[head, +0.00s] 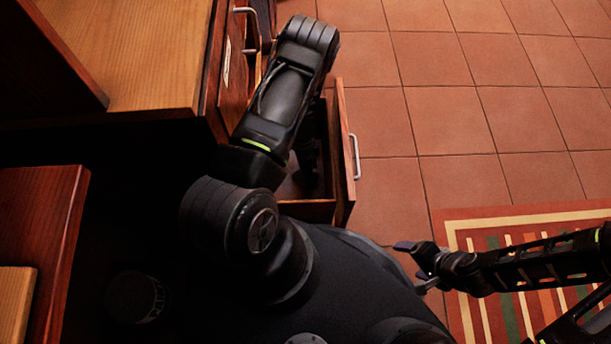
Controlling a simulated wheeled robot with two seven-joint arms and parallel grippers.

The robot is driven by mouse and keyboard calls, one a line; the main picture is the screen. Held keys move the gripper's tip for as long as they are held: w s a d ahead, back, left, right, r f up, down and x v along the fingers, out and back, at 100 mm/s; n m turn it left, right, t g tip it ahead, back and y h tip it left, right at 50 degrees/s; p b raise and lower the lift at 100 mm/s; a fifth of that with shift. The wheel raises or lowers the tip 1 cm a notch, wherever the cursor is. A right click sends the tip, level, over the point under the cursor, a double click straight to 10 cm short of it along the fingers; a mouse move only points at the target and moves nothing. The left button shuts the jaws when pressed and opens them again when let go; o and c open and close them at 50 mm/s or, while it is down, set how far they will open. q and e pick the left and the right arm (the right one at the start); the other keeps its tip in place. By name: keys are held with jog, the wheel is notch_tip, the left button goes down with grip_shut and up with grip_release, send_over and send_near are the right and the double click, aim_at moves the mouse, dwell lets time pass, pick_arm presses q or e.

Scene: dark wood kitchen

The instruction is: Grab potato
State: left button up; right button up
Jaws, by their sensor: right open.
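No potato shows in the head view. My left arm reaches up and bends over an open wooden drawer (347,150). Its far part drops down into or behind the drawer opening, and my left gripper is hidden there. Most of the drawer's inside is covered by the arm or dark, so I cannot tell what lies in it. My right gripper (415,267) is at the lower right, open and empty, with its fingers apart and pointing left. It is apart from the drawer, to the lower right of it.
A wooden counter (140,50) with a cabinet front stands at the upper left. The drawer's metal handle (355,157) faces right. A striped rug (455,225) lies at the lower right. The tiled floor (480,120) is clear at the upper right.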

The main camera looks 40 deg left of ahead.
pick_arm(q)
jog(key=c, duration=0.6)
jog(key=shift+c, duration=0.2)
jog(key=p+v, duration=0.1)
jog(key=v, duration=0.2)
jog(key=s+d+p+v, duration=0.1)
jog(key=v, duration=0.2)
jog(key=p+v, duration=0.1)
jog(key=v, duration=0.2)
jog(key=shift+s+d+r, duration=0.1)
jog(key=shift+d+r, duration=0.25)
jog(key=shift+r, duration=0.3)
